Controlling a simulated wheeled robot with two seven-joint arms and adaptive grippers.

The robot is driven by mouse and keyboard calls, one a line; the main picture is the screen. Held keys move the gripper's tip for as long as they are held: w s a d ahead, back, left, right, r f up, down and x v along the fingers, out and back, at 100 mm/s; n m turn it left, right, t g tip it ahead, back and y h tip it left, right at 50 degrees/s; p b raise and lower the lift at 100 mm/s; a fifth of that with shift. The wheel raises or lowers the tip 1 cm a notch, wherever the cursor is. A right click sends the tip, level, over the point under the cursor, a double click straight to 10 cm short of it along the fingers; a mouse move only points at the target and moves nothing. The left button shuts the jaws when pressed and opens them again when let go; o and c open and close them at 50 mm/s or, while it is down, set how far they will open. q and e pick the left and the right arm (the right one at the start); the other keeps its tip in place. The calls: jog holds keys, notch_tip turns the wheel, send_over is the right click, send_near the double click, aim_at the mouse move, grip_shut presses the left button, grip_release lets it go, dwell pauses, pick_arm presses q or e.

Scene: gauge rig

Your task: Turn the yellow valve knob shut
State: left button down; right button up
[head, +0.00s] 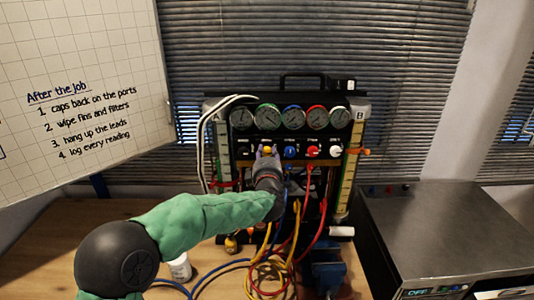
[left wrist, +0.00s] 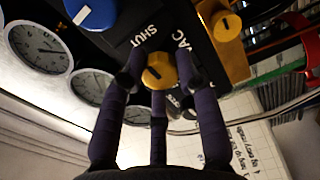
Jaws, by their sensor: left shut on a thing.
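The yellow valve knob (head: 267,149) is on the front of the black gauge rig (head: 290,98), below the dials. In the left wrist view the knob (left wrist: 158,70) has a dark pointer mark and sits near the printed word SHUT. My left gripper (head: 266,157) reaches up to it from below. In the left wrist view its dark fingers (left wrist: 158,86) are shut around the knob, at both sides and in front. The knob's lower part is hidden in the head view. My right gripper is in neither view.
Blue (head: 290,152), red (head: 312,151) and white (head: 336,151) knobs stand in a row to the right. Coloured hoses (head: 298,225) hang below the rig. A blue vise (head: 328,272) and a white bottle (head: 180,267) are on the wooden bench. A metal-topped unit (head: 450,235) stands at right.

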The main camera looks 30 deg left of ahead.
pick_arm(q)
jog(key=shift+f, duration=0.1)
dwell(0.4)
jog(key=c, duration=0.9)
grip_release()
jog(key=v, duration=1.2)
